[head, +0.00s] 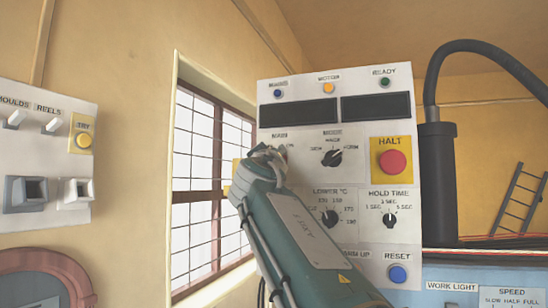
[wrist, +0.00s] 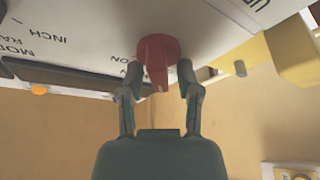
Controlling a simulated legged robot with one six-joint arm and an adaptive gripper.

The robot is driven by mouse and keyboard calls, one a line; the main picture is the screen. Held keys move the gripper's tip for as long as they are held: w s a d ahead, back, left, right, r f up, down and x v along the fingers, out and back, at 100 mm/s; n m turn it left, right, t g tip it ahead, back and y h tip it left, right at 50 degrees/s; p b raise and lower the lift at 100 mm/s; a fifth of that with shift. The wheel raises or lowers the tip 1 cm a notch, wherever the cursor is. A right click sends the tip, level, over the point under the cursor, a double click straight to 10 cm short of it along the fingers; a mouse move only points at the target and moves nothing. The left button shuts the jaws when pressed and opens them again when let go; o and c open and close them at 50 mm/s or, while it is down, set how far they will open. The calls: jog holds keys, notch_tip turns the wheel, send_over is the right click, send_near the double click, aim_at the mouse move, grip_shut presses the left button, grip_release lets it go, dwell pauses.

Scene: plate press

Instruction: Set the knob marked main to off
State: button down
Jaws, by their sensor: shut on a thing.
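The knob marked main is a red rotary knob, seen in the wrist view (wrist: 157,48) on the underside of the tilted white panel. My gripper (wrist: 160,76) has its two fingers on either side of the knob's grip, shut on it. An ON mark shows just left of the knob in the wrist view; I cannot read an OFF mark. In the head view my gripper (head: 266,155) is against the panel's left part, under the MAIN label, and hides the knob. Which mark the knob points to cannot be told.
The white control panel (head: 360,225) also carries a mode knob (head: 332,158), a red HALT button (head: 392,162), a lower temperature knob (head: 330,217), a hold time knob (head: 390,220) and a blue RESET button (head: 398,274). A barred window (head: 205,150) is left of it.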

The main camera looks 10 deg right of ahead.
jog(key=shift+w+f+n, duration=0.2)
jog(key=shift+f+n, duration=0.1)
jog(key=shift+n, duration=0.2)
jog(key=c, duration=0.7)
grip_release()
jog(key=shift+o, duration=0.2)
jog(key=shift+a, duration=0.1)
jog(key=shift+s+r, duration=0.1)
jog(key=shift+s, duration=0.05)
jog(key=v, duration=1.2)
